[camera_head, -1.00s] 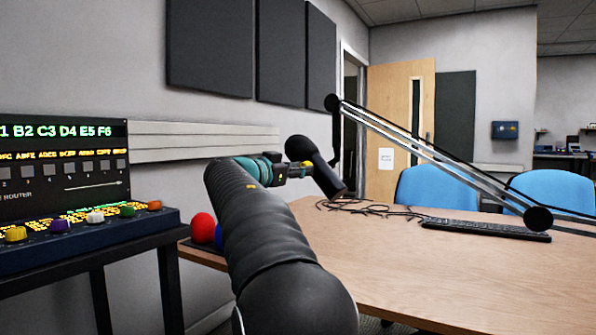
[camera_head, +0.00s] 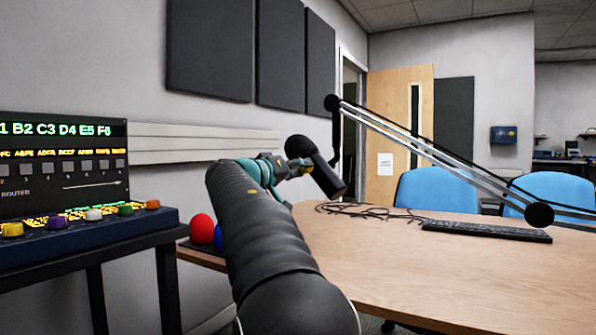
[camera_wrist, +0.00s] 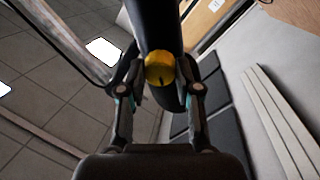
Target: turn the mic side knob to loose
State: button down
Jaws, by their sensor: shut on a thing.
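The black microphone (camera_head: 327,179) hangs from its boom arm (camera_head: 440,155) over the left end of the table. It also shows in the wrist view (camera_wrist: 160,25), running up from the knob. The yellow side knob (camera_wrist: 160,70) with a dark mark near its lower edge sits on the side of the microphone. My gripper (camera_wrist: 160,84) is shut on the knob, one finger on each side of it. In the head view my gripper (camera_head: 290,166) reaches the microphone's left side, and the knob is mostly hidden there.
The wooden table (camera_head: 420,285) carries a keyboard (camera_head: 486,231) and a loose cable (camera_head: 365,210). A router console (camera_head: 75,225) with coloured knobs stands at the left. Red (camera_head: 202,228) and blue balls lie beside my arm. Blue chairs (camera_head: 436,189) stand behind the table.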

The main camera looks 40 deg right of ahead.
jog(key=shift+s+d+n+t+p, duration=0.15)
jog(key=shift+n+p, duration=0.25)
jog(key=shift+n, duration=1.6)
jog(key=shift+w+a+n+t+p, duration=0.15)
jog(key=shift+n+p, duration=0.2)
jog(key=shift+n, duration=1.65)
jog(key=shift+s, duration=0.1)
jog(key=c, duration=0.8)
grip_release()
jog(key=shift+s+d, duration=0.1)
jog(key=shift+d, duration=0.05)
jog(key=v, duration=1.2)
